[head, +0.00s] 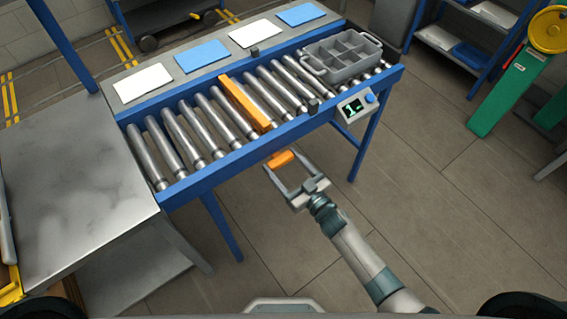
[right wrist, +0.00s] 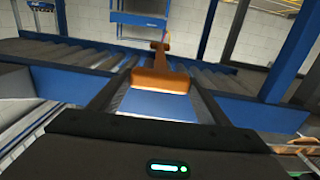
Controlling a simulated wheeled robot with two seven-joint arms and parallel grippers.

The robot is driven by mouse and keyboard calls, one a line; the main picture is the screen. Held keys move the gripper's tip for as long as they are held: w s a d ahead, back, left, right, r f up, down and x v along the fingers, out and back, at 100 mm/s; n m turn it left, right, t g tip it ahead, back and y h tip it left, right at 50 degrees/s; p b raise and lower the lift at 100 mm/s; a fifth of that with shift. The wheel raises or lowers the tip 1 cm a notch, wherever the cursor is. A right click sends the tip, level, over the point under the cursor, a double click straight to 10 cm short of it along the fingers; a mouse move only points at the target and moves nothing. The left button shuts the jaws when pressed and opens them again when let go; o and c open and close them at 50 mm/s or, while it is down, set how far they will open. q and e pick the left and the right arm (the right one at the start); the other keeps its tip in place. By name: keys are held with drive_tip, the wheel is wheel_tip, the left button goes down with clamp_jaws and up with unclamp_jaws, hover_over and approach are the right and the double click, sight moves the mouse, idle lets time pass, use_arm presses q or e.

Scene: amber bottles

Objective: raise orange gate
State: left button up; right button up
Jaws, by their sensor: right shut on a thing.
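The orange gate (head: 243,103) is a bar lying across the metal rollers, around the middle of the conveyor. An orange handle piece (head: 281,158) shows beyond the blue front rail, between the fingers of my right gripper (head: 280,165). My right gripper is shut on this orange handle. In the right wrist view the orange gate (right wrist: 160,79) has a wide handle end between the two dark fingers, with a narrower part running away over the rollers. My left gripper is not in view.
A grey compartment crate (head: 343,58) sits at the conveyor's right end. A small display box (head: 355,106) is on the front rail. White and blue pads (head: 202,56) lie along the back ledge. A metal table (head: 70,190) adjoins at left.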

drive_tip(key=o, duration=1.5)
drive_tip(key=shift+r, duration=0.3)
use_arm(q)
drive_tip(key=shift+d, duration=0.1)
use_arm(e)
drive_tip(key=shift+f, duration=0.15)
drive_tip(key=shift+s+d, duration=0.3)
drive_tip(key=shift+s, duration=0.1)
use_arm(q)
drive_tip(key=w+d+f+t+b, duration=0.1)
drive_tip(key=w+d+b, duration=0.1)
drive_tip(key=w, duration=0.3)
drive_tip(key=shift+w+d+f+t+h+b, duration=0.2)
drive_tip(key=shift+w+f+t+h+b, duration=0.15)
drive_tip(key=shift+b, duration=0.3)
use_arm(e)
drive_tip(key=shift+v, duration=8.25)
